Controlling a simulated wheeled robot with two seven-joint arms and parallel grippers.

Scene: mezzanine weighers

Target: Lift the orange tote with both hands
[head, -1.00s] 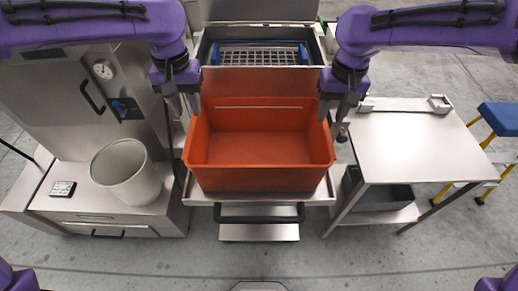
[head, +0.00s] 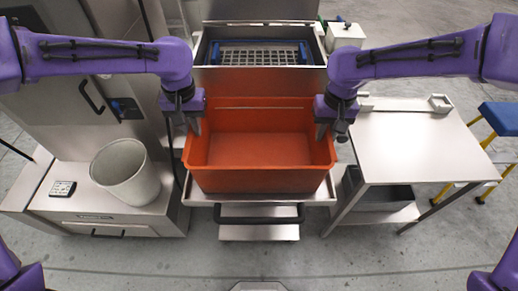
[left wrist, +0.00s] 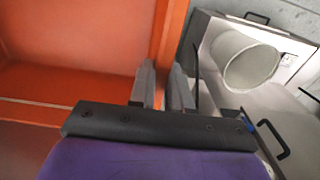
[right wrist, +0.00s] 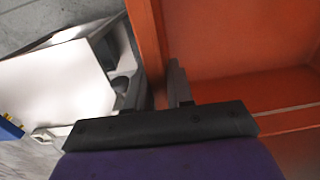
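The orange tote (head: 262,180) sits level on a metal platform in the middle of the head view. It is open and its visible inside is empty. My left gripper (head: 191,126) is at its left wall; in the left wrist view the fingers (left wrist: 161,88) stand apart, on either side of the wall's rim. My right gripper (head: 328,130) is at the right wall; in the right wrist view its fingers (right wrist: 158,88) also stand apart, with the rim between them. Contact of the fingers with the walls cannot be made out.
A pale bin (head: 125,172) stands on a metal cabinet at left. A metal table (head: 415,150) stands close on the right, with a blue-topped step stool (head: 503,116) beyond. Behind the tote is a metal basin with a grid (head: 262,55). A dark handle (head: 259,218) lies in front.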

